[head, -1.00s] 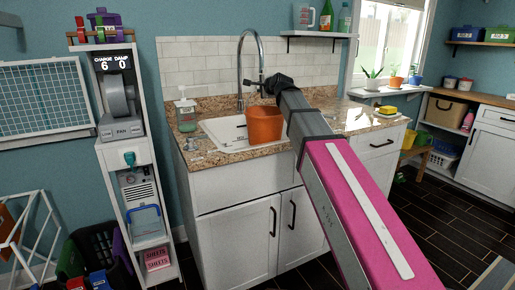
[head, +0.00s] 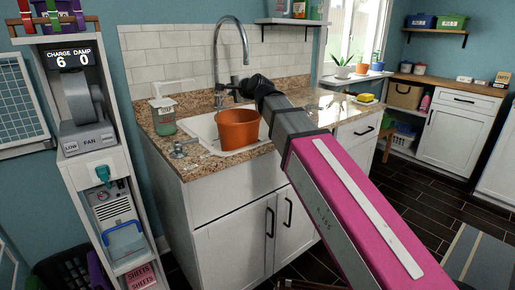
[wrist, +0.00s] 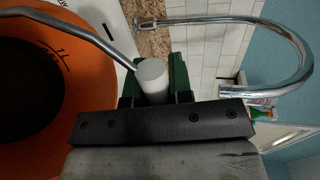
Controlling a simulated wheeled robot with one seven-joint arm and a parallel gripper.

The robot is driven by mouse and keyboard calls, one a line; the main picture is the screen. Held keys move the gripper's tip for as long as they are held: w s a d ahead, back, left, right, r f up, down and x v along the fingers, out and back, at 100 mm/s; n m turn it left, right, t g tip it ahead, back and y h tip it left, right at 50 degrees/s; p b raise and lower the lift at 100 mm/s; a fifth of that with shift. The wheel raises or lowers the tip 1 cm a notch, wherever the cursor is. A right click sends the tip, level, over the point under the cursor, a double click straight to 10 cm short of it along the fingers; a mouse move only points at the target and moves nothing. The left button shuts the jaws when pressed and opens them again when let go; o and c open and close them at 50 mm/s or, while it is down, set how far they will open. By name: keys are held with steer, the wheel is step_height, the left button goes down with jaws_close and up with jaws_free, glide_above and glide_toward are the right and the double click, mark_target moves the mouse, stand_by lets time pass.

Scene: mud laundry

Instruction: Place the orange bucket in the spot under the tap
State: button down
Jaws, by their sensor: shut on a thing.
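The orange bucket (head: 238,130) is upright over the white sink basin (head: 205,129), in front of the curved chrome tap (head: 217,62). I cannot tell whether its base touches the basin. My gripper (head: 246,90) is above the bucket's back rim, beside the tap. In the wrist view, my gripper (wrist: 154,82) is shut on the white grip (wrist: 153,75) of the bucket's wire handle. The bucket's dark opening (wrist: 30,75) fills the left side there, and the tap (wrist: 285,30) arches at the right. The spot under the tap is mostly hidden by the bucket.
A soap bottle (head: 163,112) stands on the granite counter (head: 200,165) left of the sink. A shelf (head: 285,22) hangs right of the tap. A yellow sponge (head: 365,97) lies on the far right of the counter. A tall fan cabinet (head: 90,180) stands at the left.

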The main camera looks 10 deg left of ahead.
steer(key=w+d+f, duration=0.4)
steer(key=w+f, duration=0.6)
steer(key=shift+w+d+f, duration=0.2)
steer(key=shift+w+f, duration=0.05)
steer(key=shift+f, duration=0.25)
steer(key=c, duration=1)
jaws_free()
steer(key=v, duration=1.2)
